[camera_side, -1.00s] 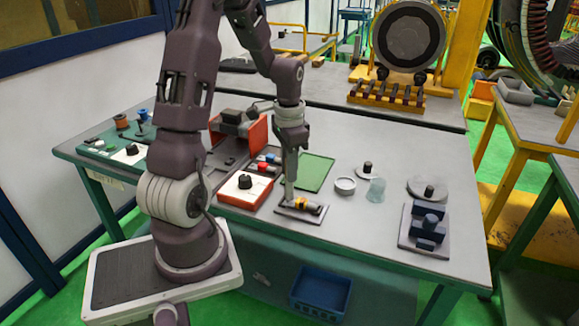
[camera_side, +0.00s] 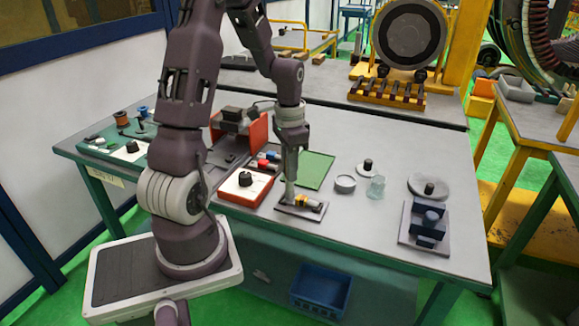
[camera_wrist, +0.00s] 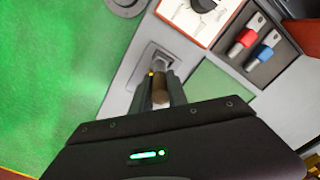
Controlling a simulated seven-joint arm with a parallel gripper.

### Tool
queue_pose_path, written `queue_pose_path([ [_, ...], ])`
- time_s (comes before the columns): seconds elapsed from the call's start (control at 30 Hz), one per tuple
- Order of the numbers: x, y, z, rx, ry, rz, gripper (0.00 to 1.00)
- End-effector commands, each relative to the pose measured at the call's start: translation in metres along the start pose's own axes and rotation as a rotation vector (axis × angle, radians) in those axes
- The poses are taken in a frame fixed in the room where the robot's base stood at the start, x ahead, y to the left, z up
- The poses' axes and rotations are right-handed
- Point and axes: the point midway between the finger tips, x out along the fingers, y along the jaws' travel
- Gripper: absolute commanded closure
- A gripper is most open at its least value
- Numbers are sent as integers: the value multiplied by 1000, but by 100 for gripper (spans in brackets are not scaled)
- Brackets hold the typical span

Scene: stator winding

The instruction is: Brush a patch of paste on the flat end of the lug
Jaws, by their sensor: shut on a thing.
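My gripper (camera_side: 290,186) points down at the left end of a small dark plate (camera_side: 301,211) near the table's front edge. In the wrist view my gripper (camera_wrist: 161,90) is shut on a brown, round handle, which I take to be the brush (camera_wrist: 160,94). Its tip is hidden. A yellow-banded piece (camera_side: 306,202), apparently the lug, lies on the plate, just right of the fingertips. In the wrist view the plate (camera_wrist: 139,101) shows beyond the fingers, with a grey part on it. I cannot tell whether the brush touches the lug, or whether paste is there.
A red-and-white box with a black knob (camera_side: 245,180) stands left of the plate. A green mat (camera_side: 316,169) lies behind. A round dish (camera_side: 345,184), a clear cup (camera_side: 376,187) and a dark blue fixture (camera_side: 426,222) stand to the right.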

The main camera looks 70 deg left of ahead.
Motion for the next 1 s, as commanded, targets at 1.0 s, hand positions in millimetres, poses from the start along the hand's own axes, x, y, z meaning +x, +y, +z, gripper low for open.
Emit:
queue_pose_path([
  [1.0,5,1,1,0,-1,0,100],
])
